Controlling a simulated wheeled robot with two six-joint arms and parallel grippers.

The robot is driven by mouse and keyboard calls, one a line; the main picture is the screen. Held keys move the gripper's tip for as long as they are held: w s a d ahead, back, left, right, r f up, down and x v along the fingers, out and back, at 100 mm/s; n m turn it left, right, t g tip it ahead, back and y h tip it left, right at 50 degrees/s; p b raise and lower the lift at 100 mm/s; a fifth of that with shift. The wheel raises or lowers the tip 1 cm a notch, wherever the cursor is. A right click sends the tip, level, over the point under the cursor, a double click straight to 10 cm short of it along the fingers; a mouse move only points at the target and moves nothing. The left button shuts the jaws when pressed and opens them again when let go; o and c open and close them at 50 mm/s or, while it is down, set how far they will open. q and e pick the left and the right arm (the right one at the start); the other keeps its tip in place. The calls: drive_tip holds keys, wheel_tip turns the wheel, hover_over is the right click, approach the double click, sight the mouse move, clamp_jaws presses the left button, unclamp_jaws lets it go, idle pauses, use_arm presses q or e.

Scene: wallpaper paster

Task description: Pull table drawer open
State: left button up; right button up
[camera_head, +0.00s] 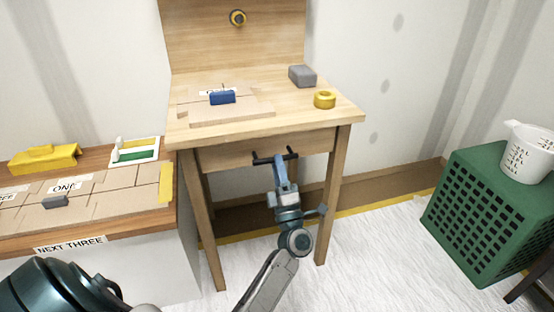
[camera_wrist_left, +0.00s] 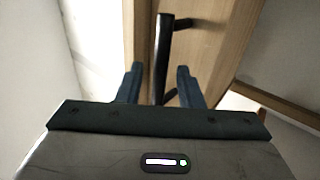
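The wooden table (camera_head: 322,123) stands in the middle of the head view. Its drawer front (camera_head: 225,157) sits below the tabletop and looks flush with the frame. A black bar handle (camera_head: 262,160) is on the drawer front; it also shows in the left wrist view (camera_wrist_left: 163,50). My left gripper (camera_head: 281,163) is at the handle. In the left wrist view, its two fingers (camera_wrist_left: 158,76) are apart, one on each side of the bar, with small gaps visible. Whether the fingertips touch the drawer front is unclear. My right gripper is not in view.
A wood-topped cabinet (camera_head: 110,230) stands close on the left. A green crate (camera_head: 480,215) with a white bucket (camera_head: 527,155) is at the right. A yellow roll (camera_head: 324,99), grey block (camera_head: 302,76) and blue block (camera_head: 222,97) rest on the table. Floor before the table looks clear.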

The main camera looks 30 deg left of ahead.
use_arm(q)
drive_tip(key=shift+x, duration=1.2)
clamp_jaws()
drive_tip(key=shift+f, duration=0.1)
